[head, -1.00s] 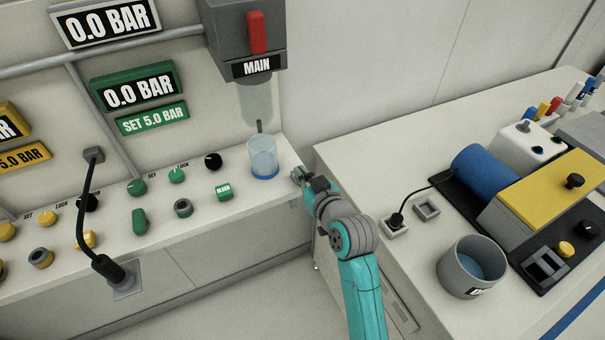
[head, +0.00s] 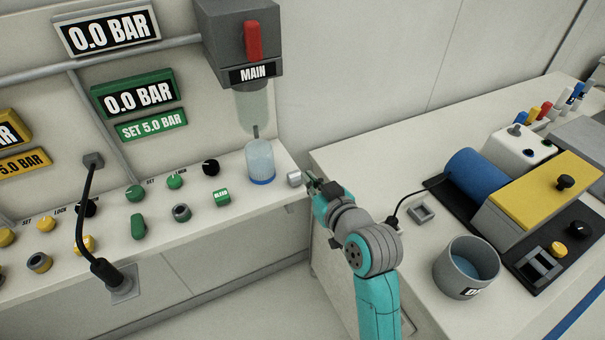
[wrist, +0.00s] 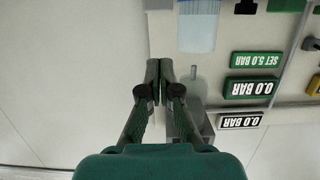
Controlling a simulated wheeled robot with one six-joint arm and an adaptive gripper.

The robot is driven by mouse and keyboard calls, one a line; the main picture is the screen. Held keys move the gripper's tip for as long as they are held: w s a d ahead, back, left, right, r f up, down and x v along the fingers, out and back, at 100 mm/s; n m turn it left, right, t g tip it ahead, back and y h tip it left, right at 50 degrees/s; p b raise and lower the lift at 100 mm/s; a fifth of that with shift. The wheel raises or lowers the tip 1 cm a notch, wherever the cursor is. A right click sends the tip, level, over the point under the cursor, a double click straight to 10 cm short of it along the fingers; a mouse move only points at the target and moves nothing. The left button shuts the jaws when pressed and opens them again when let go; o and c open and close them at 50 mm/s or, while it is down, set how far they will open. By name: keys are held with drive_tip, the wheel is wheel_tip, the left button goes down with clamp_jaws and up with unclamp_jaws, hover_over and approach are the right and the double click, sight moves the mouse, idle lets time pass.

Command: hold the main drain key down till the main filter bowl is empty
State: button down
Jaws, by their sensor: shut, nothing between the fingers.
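The main filter bowl (head: 254,108) is a translucent, faintly greenish cylinder under the grey box marked MAIN; I cannot tell its liquid level. A thin spout below it points into a clear cup (head: 260,160) with a blue base. A pale grey round key (head: 294,178), with no readable label, sits at the shelf's right end beside the cup; it may be the main drain key. My gripper (head: 311,181) is shut and empty just right of this key, seemingly apart from it. In the wrist view my gripper (wrist: 166,68) shows its fingertips together, with the filter bowl (wrist: 196,85) behind.
A red handle (head: 252,40) is on the MAIN box. The green BLEED key (head: 222,197) and several knobs stand left on the shelf. On the right bench (head: 345,165) are a cable, a grey pot (head: 468,268) and a yellow-topped machine (head: 548,185). A floor gap separates shelf and bench.

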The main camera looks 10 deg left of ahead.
drive_tip(key=shift+v, duration=1.85)
drive_tip(key=shift+r, duration=0.1)
drive_tip(key=s+d+f+m+t+h, duration=0.2)
drive_tip(key=s+d+f+m+h, duration=0.3)
drive_tip(key=s+d+f, duration=1.05)
drive_tip(key=s+d+r+m+h, duration=0.1)
drive_tip(key=s+d, duration=0.2)
drive_tip(key=s, duration=1)
drive_tip(key=s+d+r+h, duration=0.1)
drive_tip(key=s+d+h, duration=0.1)
drive_tip(key=s, duration=1.1)
drive_tip(key=shift+s+d+m+h, duration=0.3)
drive_tip(key=shift+s+d+m, duration=0.05)
drive_tip(key=shift+d+m, duration=0.05)
